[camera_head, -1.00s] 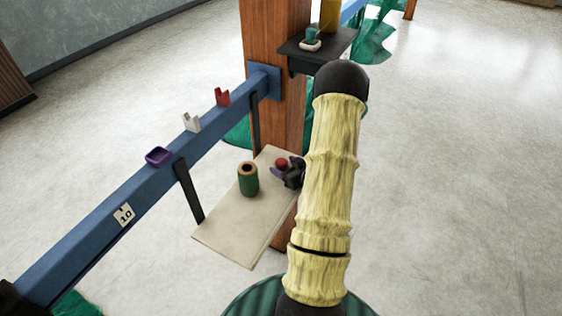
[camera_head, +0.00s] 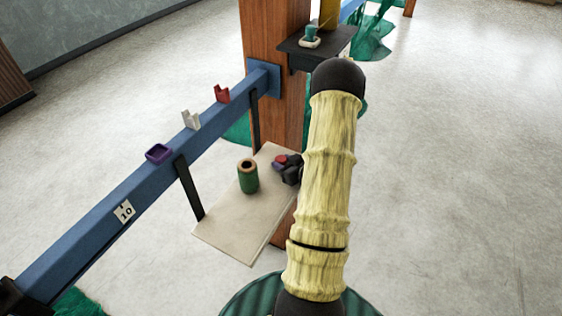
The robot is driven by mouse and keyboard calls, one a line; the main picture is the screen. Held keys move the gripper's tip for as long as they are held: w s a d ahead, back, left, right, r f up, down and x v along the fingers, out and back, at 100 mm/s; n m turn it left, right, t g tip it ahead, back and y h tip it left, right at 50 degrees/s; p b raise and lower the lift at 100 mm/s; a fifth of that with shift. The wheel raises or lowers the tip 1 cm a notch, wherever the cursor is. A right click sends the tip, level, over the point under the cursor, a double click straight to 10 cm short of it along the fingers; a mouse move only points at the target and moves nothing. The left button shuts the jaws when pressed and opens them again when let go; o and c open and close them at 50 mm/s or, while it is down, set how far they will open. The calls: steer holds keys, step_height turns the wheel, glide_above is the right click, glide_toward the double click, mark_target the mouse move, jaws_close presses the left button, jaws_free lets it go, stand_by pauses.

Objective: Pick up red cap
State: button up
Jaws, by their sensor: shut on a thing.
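The red cap (camera_head: 280,159) is a small round red piece over the far right part of the pale board. My gripper (camera_head: 284,166) is dark and partly hidden behind my own arm. Its jaws are shut on the red cap. A small purple patch shows just below the cap at the jaws; I cannot tell whether it is part of the fingers or another thing. I cannot tell whether the cap is clear of the board.
A green hollow cylinder (camera_head: 247,176) stands on the pale board (camera_head: 235,225), left of my gripper. A blue beam (camera_head: 105,212) carries purple, white and red holders. A wooden post (camera_head: 272,40) and dark shelf (camera_head: 315,47) stand behind. The board's front is clear.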

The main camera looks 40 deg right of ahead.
mark_target(284, 161)
step_height(284, 161, up, 10)
steer(key=shift+b, duration=0.45)
